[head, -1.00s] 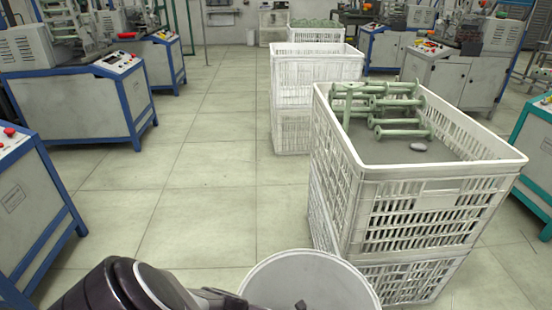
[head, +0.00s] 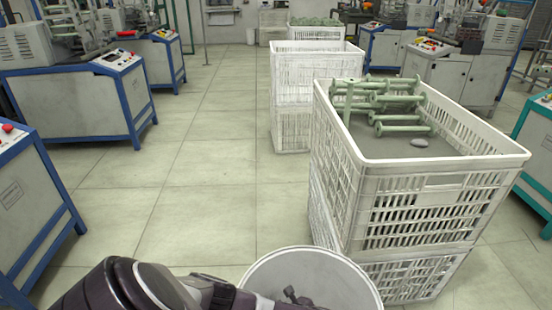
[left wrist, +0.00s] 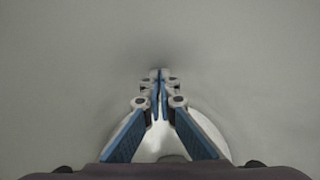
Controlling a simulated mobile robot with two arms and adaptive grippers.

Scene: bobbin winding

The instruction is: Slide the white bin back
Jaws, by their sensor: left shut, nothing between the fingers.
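The white bin (head: 335,270) is a round, open-topped tub at the bottom middle of the head view, cut off by the lower edge. My left arm comes in from the lower left, and my left gripper (head: 290,295) shows over the bin's opening, partly cut off. In the left wrist view the blue-padded fingers of my left gripper (left wrist: 159,78) are shut together and empty. A smooth grey surface fills most of that view, with a brighter rounded patch behind the fingers. I cannot tell whether the fingers touch the bin. My right gripper is not in view.
Stacked white crates (head: 440,178) holding green bobbins (head: 382,100) stand just right of the bin. More crates (head: 316,60) stand behind them. Blue-framed machines (head: 75,100) line the left side. The tiled floor (head: 190,170) between is clear.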

